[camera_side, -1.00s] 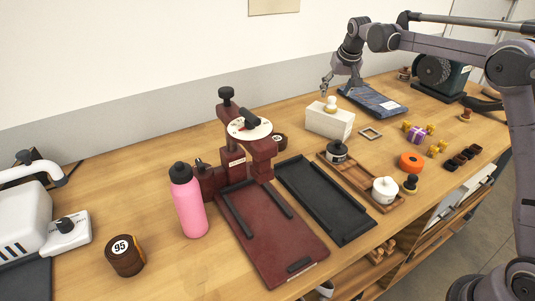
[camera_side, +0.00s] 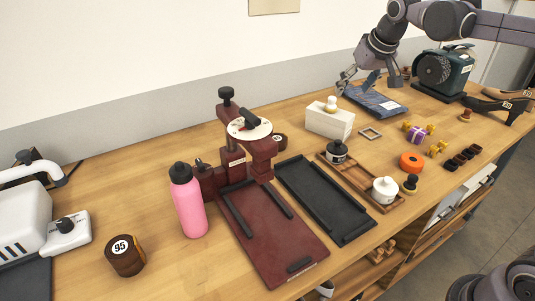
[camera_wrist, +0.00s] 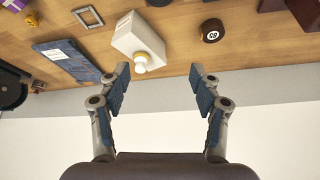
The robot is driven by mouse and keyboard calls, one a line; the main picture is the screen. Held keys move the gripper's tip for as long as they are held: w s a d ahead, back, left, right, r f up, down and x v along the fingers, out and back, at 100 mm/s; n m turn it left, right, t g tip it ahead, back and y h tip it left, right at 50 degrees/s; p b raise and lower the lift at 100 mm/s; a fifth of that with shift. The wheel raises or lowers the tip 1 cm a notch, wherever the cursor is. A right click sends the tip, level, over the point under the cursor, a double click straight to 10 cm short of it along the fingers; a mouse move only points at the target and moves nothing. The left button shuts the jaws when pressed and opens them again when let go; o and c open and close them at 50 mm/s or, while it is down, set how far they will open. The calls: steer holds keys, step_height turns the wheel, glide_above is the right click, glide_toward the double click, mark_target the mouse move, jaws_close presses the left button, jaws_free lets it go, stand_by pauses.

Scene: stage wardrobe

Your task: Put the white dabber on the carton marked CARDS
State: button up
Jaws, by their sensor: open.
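The white dabber (camera_side: 331,103), a round pale knob on a tan base, stands upright on top of a white box-shaped carton (camera_side: 330,122) towards the back of the bench. No CARDS marking can be read on the carton. In the wrist view the dabber (camera_wrist: 140,63) sits on the carton (camera_wrist: 124,37), left of the middle of the open jaws. My gripper (camera_side: 369,84) is open and empty. It is up and to the right of the carton in the side view, apart from the dabber. In the wrist view its fingertips (camera_wrist: 159,74) are spread with nothing between them.
A blue packet (camera_side: 374,100) lies right of the carton and a small grey frame (camera_side: 370,133) in front of it. A dark red press (camera_side: 240,160) stands to the left. A wooden tray (camera_side: 362,181) holds a black pot and a white pot.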

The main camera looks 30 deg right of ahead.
steer(key=s+a+f+n, duration=0.1)
steer(key=s+a+f, duration=0.1)
steer(key=s, duration=0.4)
steer(key=s+a+f+n+t, duration=0.1)
steer(key=s+a+f, duration=0.2)
steer(key=s+f, duration=0.2)
steer(key=s+a+f+t+y, duration=0.1)
steer(key=s+f, duration=0.3)
steer(key=s, duration=0.5)
steer(key=shift+a+n, duration=0.4)
steer(key=shift+a, duration=0.25)
